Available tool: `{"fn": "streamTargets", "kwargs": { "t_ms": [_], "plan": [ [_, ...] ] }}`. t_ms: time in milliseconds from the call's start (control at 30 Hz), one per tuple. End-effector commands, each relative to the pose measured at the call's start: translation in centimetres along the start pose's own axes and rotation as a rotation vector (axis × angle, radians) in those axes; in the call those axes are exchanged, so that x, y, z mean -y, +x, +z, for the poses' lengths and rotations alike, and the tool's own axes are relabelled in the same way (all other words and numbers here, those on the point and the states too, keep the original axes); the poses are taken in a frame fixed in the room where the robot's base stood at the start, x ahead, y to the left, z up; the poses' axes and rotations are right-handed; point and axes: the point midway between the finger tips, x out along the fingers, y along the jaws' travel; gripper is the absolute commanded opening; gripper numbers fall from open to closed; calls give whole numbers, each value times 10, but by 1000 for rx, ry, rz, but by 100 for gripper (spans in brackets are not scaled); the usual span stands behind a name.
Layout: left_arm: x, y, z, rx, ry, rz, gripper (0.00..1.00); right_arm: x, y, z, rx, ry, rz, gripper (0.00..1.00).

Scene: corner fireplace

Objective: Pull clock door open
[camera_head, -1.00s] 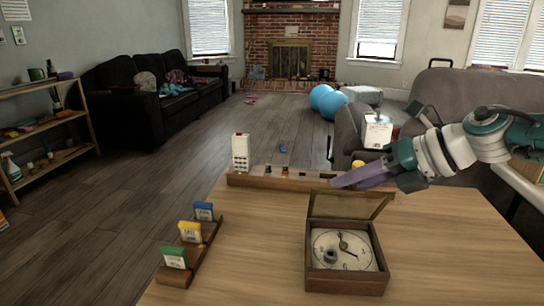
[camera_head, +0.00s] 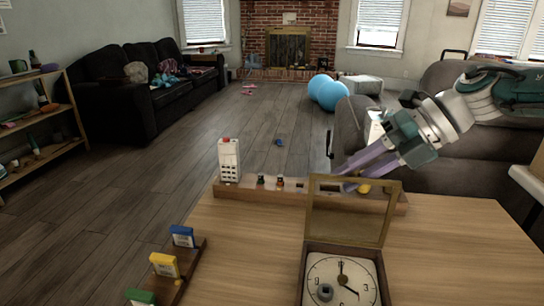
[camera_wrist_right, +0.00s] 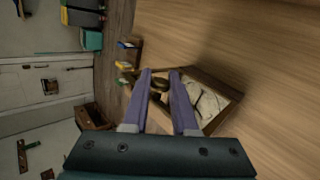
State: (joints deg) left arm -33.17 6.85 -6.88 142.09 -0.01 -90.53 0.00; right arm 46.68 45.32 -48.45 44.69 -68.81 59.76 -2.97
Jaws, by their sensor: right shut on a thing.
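The clock is a brown wooden box (camera_head: 304,268) at the table's near edge, its white face (camera_head: 325,275) with black hands pointing up. Its framed, see-through door (camera_head: 349,213) stands raised from the box's far side. My right gripper (camera_head: 348,174) reaches in from the right, its purple fingers at the door's top edge. In the right wrist view the two fingers (camera_wrist_right: 161,73) lie either side of the door frame, with the pale clock face (camera_wrist_right: 205,103) beyond. The fingers hide part of the frame there. My left gripper is not in view.
A long wooden rack (camera_head: 238,190) lies behind the clock with a white block (camera_head: 229,160) at its left end. A smaller rack (camera_head: 187,268) with coloured blocks stands at the left edge. The tabletop right of the clock (camera_head: 460,250) is clear.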

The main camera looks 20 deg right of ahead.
Motion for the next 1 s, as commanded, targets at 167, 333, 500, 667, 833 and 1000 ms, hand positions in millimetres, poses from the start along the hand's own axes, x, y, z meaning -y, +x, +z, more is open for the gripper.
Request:
{"fn": "streamTargets", "kwargs": {
  "t_ms": [167,333,500,667,833,1000],
  "plan": [
    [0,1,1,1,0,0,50,3,2,-1,0,1,-6,0],
    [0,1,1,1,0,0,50,4,2,-2,-1,1,-7,0],
    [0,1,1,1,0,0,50,4,2,-2,-2,1,-8,0],
    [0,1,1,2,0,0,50,4,2,-2,-2,1,-7,40],
    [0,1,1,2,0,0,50,3,2,-2,-2,0,-5,57],
    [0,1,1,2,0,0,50,2,1,-1,-1,0,-3,57]
  ]
}}
